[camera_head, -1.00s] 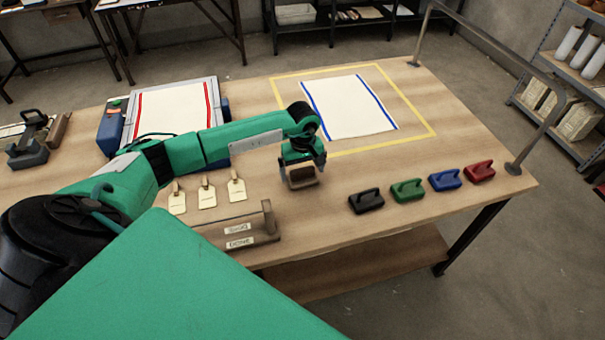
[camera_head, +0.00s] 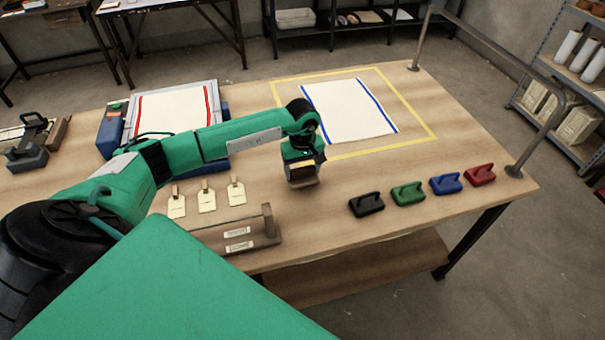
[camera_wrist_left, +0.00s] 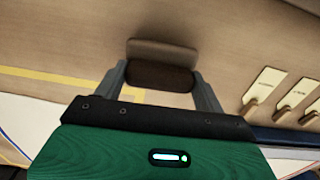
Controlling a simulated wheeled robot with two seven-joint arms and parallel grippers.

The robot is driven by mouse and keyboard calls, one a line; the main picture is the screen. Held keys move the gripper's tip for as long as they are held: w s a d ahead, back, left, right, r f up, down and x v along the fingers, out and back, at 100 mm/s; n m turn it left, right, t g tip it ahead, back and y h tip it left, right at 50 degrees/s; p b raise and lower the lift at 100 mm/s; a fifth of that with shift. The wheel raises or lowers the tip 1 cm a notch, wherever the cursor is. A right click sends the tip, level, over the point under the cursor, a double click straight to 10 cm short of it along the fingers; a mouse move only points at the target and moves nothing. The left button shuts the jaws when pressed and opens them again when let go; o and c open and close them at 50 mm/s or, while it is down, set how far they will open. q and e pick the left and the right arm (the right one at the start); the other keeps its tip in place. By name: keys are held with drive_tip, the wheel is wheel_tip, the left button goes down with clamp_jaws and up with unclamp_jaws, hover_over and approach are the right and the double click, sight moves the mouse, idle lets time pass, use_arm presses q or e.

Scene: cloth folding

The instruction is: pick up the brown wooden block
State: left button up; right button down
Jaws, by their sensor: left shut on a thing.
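The brown wooden block (camera_head: 304,183) is at my left gripper (camera_head: 304,175), on the near side of the yellow-taped area. In the left wrist view the block (camera_wrist_left: 160,75) has a dark brown part and a lighter brown part, and it sits between the two grey fingers of my left gripper (camera_wrist_left: 160,80). The gripper is shut on it. I cannot tell whether the block touches the table or is slightly above it. My right gripper is not in view.
A white cloth with blue edges (camera_head: 350,111) lies inside the yellow tape. Black (camera_head: 366,204), green (camera_head: 408,194), blue (camera_head: 446,184) and red (camera_head: 480,175) handled blocks stand to the right. A labelled wooden rack (camera_head: 262,235) and several tags (camera_head: 206,199) lie to the left.

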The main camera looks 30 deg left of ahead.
use_arm(q)
wheel_tip(320, 180, up, 14)
drive_tip(key=f+b, duration=0.1)
drive_tip(key=b, duration=0.2)
wheel_tip(320, 180, up, 5)
hover_over(303, 168)
drive_tip(key=shift+s+r+b, duration=0.1)
drive_tip(key=shift+b, duration=0.2)
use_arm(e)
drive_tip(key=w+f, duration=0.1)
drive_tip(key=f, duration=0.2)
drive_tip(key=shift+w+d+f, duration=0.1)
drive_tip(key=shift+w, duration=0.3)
use_arm(q)
drive_tip(key=o, duration=0.3)
drive_tip(key=shift+c, duration=0.3)
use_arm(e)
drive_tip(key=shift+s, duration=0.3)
